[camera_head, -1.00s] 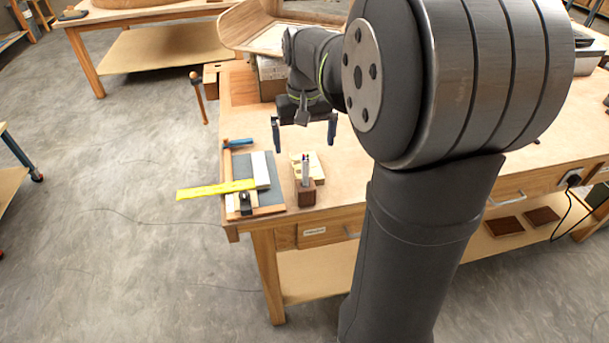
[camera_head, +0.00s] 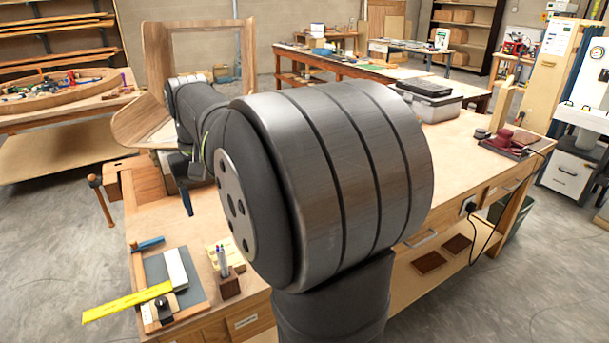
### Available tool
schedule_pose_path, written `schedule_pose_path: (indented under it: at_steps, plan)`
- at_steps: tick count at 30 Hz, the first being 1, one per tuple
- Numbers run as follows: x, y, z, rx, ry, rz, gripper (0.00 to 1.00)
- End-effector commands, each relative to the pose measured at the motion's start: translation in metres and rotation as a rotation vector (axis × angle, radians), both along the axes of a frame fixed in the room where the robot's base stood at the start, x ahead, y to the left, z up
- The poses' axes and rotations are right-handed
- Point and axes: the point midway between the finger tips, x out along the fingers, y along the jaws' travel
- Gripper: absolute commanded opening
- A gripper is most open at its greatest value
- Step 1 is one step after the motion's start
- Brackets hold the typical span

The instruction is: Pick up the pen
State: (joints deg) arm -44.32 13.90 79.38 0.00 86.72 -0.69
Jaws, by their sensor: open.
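A few slim pens (camera_head: 221,258) stand upright in a small dark wooden holder (camera_head: 229,287) near the front left of the workbench. They are close together, so I cannot tell one pen's full shape. My gripper (camera_head: 187,203) hangs over the bench, farther back and a little left of the holder in the picture. It is open, with one dark finger pointing down. The other finger is hidden behind my arm. It is apart from the pens and nothing shows in it.
A grey mat (camera_head: 190,292) left of the holder carries a pale block (camera_head: 177,268); a yellow ruler (camera_head: 127,301) overhangs the bench edge. A blue-handled tool (camera_head: 148,244) lies behind. A pale wooden piece (camera_head: 232,250) lies beside the pens. A curved wooden form stands behind my gripper.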

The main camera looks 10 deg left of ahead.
Motion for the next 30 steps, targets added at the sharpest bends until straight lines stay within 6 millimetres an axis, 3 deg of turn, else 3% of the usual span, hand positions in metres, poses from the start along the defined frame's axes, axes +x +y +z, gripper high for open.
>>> schedule_pose_path:
  at_steps: [3,12,24,30]
  plan:
    - [0.0,0.0,0.0,0.0,0.0,0.0,0.45]
    - [0.0,0.0,0.0,0.0,0.0,0.026,0.45]
    - [-0.003,0.0,0.001,-0.001,-0.001,0.51,0.45]
    - [-0.003,-0.001,-0.017,-0.002,0.002,0.561,0.45]
